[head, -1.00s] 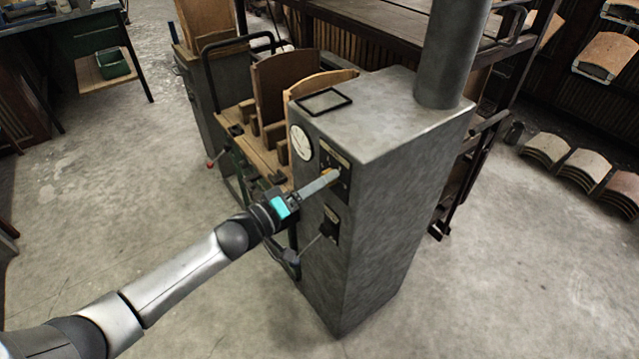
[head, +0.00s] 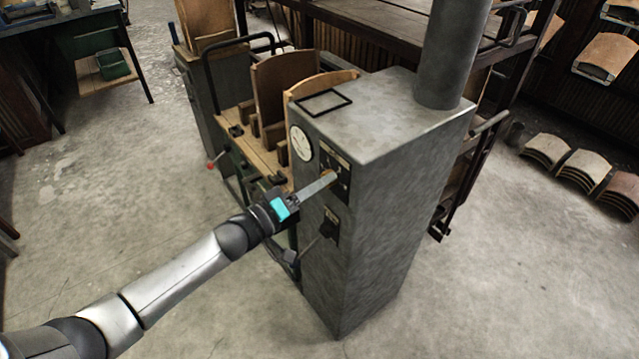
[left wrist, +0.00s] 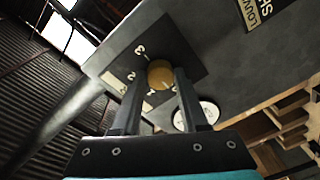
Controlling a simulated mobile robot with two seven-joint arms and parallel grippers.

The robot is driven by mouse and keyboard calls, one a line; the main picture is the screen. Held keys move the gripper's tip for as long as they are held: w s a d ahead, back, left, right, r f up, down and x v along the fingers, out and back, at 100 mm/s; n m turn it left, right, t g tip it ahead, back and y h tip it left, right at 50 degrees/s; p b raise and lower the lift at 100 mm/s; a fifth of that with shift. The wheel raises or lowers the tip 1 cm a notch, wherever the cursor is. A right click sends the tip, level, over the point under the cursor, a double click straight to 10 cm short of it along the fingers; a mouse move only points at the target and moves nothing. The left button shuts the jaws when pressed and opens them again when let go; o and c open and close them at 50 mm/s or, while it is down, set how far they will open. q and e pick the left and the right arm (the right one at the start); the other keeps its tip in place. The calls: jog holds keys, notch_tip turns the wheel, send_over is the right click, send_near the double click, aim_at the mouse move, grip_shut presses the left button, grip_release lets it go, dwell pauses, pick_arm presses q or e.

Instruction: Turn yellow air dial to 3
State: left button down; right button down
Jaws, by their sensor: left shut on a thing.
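The yellow dial (left wrist: 160,74) sits on a black plate with numbers on the front of the grey metal cabinet. In the left wrist view it lies between the two fingertips of my left gripper (left wrist: 155,78), which is shut on it. The number 3 (left wrist: 139,50) shows up and left of the dial, and a 2 (left wrist: 131,76) shows to its left. I cannot make out which number the dial points to. In the head view my left gripper (head: 331,177) reaches the black plate (head: 341,187), and its fingers mostly hide the dial. My right gripper is not in view.
A round white gauge (head: 301,143) is above and left of the plate. A black switch plate with a lever (head: 330,225) is below. The grey cabinet (head: 380,210) carries a thick pipe (head: 450,55). Floor is clear at the front left.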

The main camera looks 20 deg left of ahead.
pick_arm(q)
jog(key=shift+m, duration=0.3)
jog(key=n+b, duration=0.2)
jog(key=n, duration=0.9)
jog(key=n+g+h+b, duration=0.1)
jog(key=n+b, duration=0.1)
jog(key=n, duration=1)
jog(key=n+h+b, duration=0.1)
jog(key=n+b, duration=0.2)
jog(key=n, duration=0.8)
jog(key=shift+w+a+g, duration=0.2)
jog(key=shift+a+g, duration=0.1)
jog(key=shift+g, duration=0.1)
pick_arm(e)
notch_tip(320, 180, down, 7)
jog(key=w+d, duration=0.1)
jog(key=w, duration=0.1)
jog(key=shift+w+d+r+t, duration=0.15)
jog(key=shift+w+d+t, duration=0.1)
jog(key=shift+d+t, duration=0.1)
